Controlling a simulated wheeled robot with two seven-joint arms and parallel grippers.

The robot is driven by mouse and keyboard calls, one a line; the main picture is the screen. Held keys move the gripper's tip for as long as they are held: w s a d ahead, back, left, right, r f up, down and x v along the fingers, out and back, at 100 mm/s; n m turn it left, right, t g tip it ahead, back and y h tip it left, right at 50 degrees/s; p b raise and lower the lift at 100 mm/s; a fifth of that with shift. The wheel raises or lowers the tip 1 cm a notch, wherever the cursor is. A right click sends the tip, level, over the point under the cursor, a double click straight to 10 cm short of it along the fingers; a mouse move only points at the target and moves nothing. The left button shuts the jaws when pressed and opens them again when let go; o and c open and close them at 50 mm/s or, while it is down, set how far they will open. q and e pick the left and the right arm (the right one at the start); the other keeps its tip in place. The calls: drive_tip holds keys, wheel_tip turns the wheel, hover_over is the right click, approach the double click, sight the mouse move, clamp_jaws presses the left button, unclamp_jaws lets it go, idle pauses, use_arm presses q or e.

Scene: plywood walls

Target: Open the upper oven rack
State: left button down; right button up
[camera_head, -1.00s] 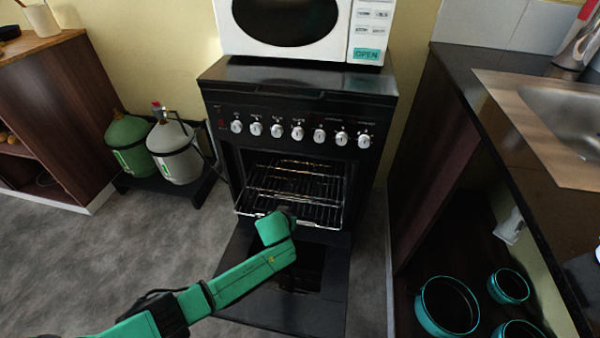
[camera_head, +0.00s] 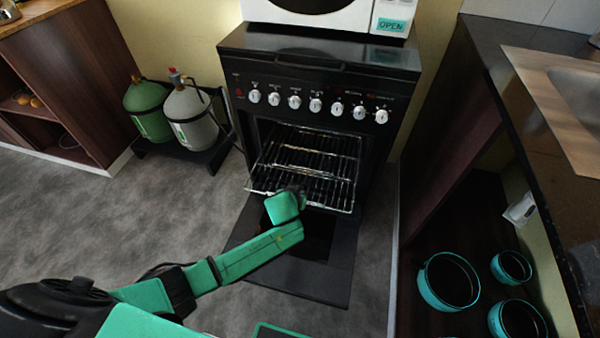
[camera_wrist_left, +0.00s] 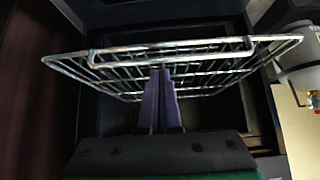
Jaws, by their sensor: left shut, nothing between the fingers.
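The upper oven rack (camera_head: 308,168) is a wire grid that sticks out of the black oven (camera_head: 318,82) toward me. Its front bar also spans the left wrist view (camera_wrist_left: 175,52). My left gripper (camera_head: 300,194) is at the rack's front edge, with its fingers mostly hidden by my own wrist in the head view. In the left wrist view its purple fingers (camera_wrist_left: 160,72) are shut together with nothing between them, and they overlap the rack's wires. I cannot tell whether they touch the rack. My right gripper is not in view.
The oven door (camera_head: 285,272) is folded down below the rack. A counter (camera_head: 520,110) with open shelving and pots (camera_head: 449,282) stands on the right. Gas bottles (camera_head: 190,118) stand left of the oven. The grey floor at left is clear.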

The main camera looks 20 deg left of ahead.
use_arm(q)
drive_tip(key=p+v, duration=0.3)
drive_tip(key=v, duration=1)
drive_tip(key=shift+s+d, duration=0.15)
drive_tip(key=shift+s, duration=0.2)
